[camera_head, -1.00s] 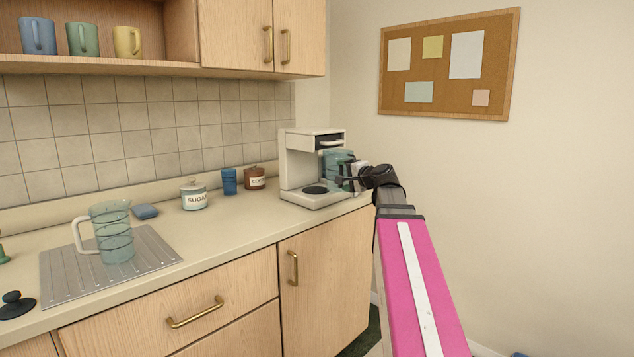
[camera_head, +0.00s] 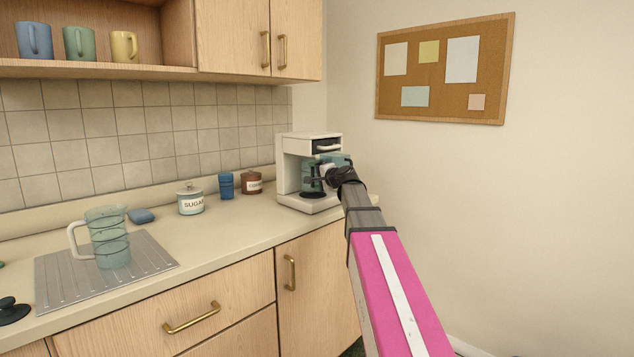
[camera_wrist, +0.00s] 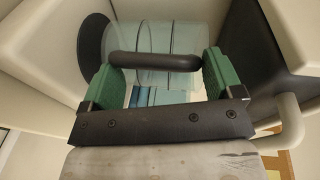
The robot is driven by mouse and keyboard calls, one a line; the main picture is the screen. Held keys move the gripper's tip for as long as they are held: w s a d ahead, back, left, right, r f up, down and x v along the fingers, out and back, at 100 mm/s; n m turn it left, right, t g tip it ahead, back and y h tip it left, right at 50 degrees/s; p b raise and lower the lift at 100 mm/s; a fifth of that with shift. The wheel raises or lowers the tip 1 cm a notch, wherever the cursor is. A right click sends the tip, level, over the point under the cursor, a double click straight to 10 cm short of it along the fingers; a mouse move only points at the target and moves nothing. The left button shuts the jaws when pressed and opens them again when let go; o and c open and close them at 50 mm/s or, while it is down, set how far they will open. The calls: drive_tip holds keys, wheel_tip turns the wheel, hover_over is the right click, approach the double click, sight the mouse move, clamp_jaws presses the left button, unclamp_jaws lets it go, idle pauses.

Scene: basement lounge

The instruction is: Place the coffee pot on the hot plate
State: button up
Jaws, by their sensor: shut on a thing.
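The coffee pot (camera_head: 308,170) is clear teal glass. It is inside the open bay of the white coffee maker (camera_head: 289,168), over the black round hot plate (camera_head: 312,194). My gripper (camera_head: 328,178) comes in from the right, shut on the pot's handle. In the wrist view the green finger pads of my gripper (camera_wrist: 157,72) are on either side of the dark handle (camera_wrist: 153,61), with the glass pot (camera_wrist: 150,38) behind it. The hot plate (camera_wrist: 94,43) is close to the pot's base there. I cannot tell whether they touch.
A sugar jar (camera_head: 190,201), a blue cup (camera_head: 226,185) and a brown jar (camera_head: 251,183) stand left of the coffee maker. A glass pitcher (camera_head: 108,242) is on the ribbed drainboard (camera_head: 62,283). Upper cabinets (camera_head: 262,35) hang above.

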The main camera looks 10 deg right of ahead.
drive_tip(key=shift+f, duration=0.9)
drive_tip(key=shift+f, duration=0.15)
drive_tip(key=o, duration=0.8)
drive_tip(key=v, duration=1.2)
